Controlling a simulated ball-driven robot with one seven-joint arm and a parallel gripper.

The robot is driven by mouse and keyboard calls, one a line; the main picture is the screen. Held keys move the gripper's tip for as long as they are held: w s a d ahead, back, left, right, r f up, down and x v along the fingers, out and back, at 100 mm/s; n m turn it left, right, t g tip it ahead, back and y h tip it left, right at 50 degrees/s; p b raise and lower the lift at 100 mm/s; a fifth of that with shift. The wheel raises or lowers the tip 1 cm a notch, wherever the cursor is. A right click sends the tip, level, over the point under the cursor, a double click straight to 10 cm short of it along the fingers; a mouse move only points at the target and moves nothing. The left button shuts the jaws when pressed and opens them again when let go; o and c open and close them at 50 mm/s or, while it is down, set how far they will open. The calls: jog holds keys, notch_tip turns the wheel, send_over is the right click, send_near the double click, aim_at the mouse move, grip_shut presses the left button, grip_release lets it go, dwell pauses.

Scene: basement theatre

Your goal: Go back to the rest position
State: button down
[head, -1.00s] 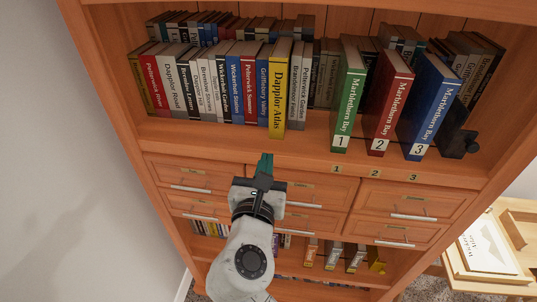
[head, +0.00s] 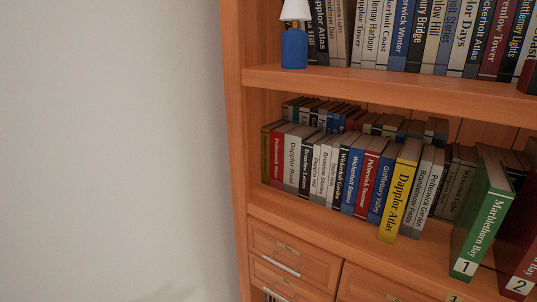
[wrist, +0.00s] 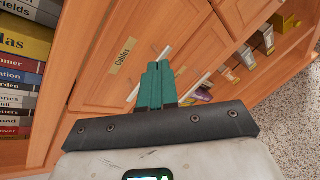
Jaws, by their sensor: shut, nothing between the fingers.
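My gripper (wrist: 157,86) shows in the wrist view, with its green fingers together and nothing between them. It is in front of the wooden drawer fronts (wrist: 120,45) of the bookcase, and a label reading "Cables" is beside the fingers. I cannot tell the exact gap to the drawers. My gripper and arm are out of the head view.
The wooden bookcase (head: 236,150) fills the right of the head view. Its shelf holds a row of books, with the yellow Dapplor Atlas (head: 400,190) and green volume 1 (head: 483,215) standing forward. A blue lamp (head: 294,48) stands above. A bare wall (head: 110,150) is left.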

jog(key=s+d+f+m+g+y, duration=0.3)
jog(key=s+d+f+m+g, duration=0.2)
jog(key=s+f+m, duration=0.45)
jog(key=s+a+f+m+g+y, duration=0.3)
jog(key=s+f+m+y, duration=0.2)
jog(key=s+m, duration=0.5)
notch_tip(320, 180, down, 2)
jog(key=shift+s+f+y, duration=0.15)
jog(key=shift+s+y, duration=0.25)
jog(key=shift+s, duration=0.35)
